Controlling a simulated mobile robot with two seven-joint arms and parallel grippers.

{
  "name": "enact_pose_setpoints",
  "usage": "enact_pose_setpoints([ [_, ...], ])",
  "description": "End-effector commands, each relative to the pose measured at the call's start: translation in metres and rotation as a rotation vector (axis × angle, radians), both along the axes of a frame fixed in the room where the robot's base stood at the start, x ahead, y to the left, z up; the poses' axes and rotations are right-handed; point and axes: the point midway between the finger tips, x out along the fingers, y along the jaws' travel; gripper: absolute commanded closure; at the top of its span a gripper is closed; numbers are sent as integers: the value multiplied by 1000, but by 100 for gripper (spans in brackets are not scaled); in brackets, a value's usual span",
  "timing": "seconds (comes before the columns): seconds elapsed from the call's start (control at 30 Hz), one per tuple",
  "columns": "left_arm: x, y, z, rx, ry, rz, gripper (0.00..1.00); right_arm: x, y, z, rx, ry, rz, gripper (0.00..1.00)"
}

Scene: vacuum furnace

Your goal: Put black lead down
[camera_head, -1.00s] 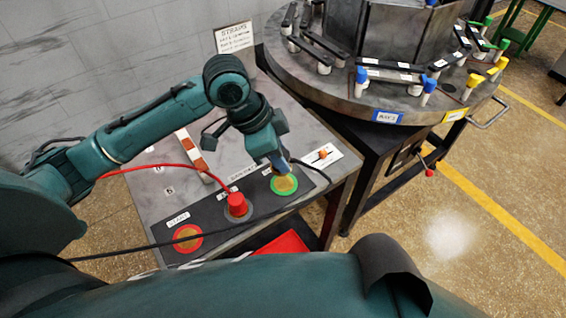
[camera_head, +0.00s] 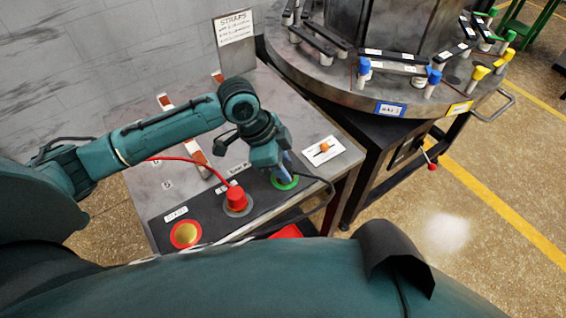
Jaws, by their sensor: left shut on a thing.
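My left gripper (camera_head: 284,172) is shut at the green-ringed round spot (camera_head: 284,184) on the dark strip of the table. It covers most of that spot. The black lead (camera_head: 325,203) comes out beside the gripper, bends right and runs back left along the table's front. Its held end is hidden by the gripper, and I cannot tell whether it touches the spot. A red plug (camera_head: 236,196) with a red lead (camera_head: 190,159) stands on the middle spot. The red-ringed spot (camera_head: 186,234) at the left is bare, with a gold centre. My right gripper is not in view.
The metal table (camera_head: 150,184) also holds red-and-white blocks (camera_head: 196,152) and a white card with an orange knob (camera_head: 323,149). A round furnace table (camera_head: 335,77) with straps and coloured clamps stands close behind right. A "STRAPS" sign (camera_head: 233,27) is at the back.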

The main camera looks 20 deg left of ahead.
Motion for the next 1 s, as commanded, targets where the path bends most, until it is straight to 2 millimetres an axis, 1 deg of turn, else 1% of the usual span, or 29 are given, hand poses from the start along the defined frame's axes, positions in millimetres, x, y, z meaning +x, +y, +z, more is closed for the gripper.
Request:
enact_pose_setpoints([
  [0.17, 1, 0, 1, -2, -2, -1, 96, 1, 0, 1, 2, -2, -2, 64],
  [0.27, 0, 0, -1, -1, -1, 0, 96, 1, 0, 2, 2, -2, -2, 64],
  [0.3, 0, 0, -2, 0, -1, 0, 66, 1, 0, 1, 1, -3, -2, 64],
  [0.53, 0, 0, -1, 0, -1, 0, 48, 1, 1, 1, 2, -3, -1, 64],
  [0.83, 0, 0, 2, -1, -3, 0, 47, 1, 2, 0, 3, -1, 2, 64],
  [0.93, 0, 4, 12, 0, -3, 1, 47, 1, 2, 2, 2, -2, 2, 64],
  [1.0, -1, 9, 23, 0, -4, 2, 47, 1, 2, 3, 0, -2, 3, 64],
])
